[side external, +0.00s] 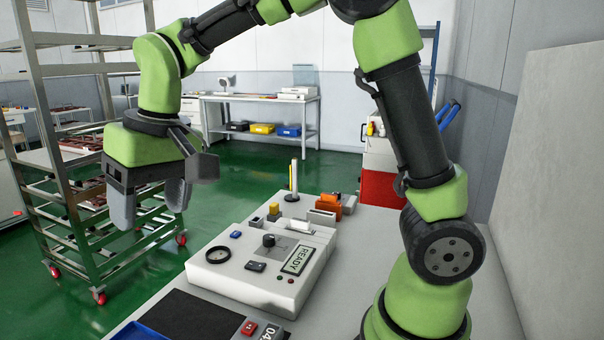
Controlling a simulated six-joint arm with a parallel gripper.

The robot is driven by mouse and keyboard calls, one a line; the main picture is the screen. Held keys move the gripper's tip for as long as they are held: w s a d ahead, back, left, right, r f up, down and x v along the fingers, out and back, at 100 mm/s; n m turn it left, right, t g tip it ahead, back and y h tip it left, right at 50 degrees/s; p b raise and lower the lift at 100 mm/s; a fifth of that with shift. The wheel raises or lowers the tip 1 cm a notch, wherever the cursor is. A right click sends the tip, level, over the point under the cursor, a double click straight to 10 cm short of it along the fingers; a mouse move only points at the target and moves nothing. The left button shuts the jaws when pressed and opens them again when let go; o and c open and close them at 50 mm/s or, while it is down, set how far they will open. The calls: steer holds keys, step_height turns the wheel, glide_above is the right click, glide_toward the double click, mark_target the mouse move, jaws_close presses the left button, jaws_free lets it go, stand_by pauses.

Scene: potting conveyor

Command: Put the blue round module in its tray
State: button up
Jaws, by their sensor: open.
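My gripper (150,203) hangs open and empty at the left, high above the table and left of the white console. Its two grey fingers point down, with a clear gap between them. A small blue piece (235,234) sits on the console's back left; it is too small to tell whether it is a round module. A blue tray (140,331) shows at the bottom edge, mostly cut off, so its contents are hidden. No clearly round blue module is visible.
A black mat (190,318) lies in front. Orange and grey blocks (328,203) and a light post (293,180) stand behind. A metal rack (95,255) stands left.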

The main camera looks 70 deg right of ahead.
steer(key=s+d+r+m+t, duration=0.1)
steer(key=s+d+r+t, duration=0.1)
steer(key=s, duration=0.6)
steer(key=s+d+r+m+t, duration=0.1)
steer(key=s+d, duration=0.3)
steer(key=s, duration=0.5)
steer(key=shift+s+r+t+y, duration=0.3)
steer(key=shift+r+t, duration=0.2)
steer(key=shift+t, duration=0.4)
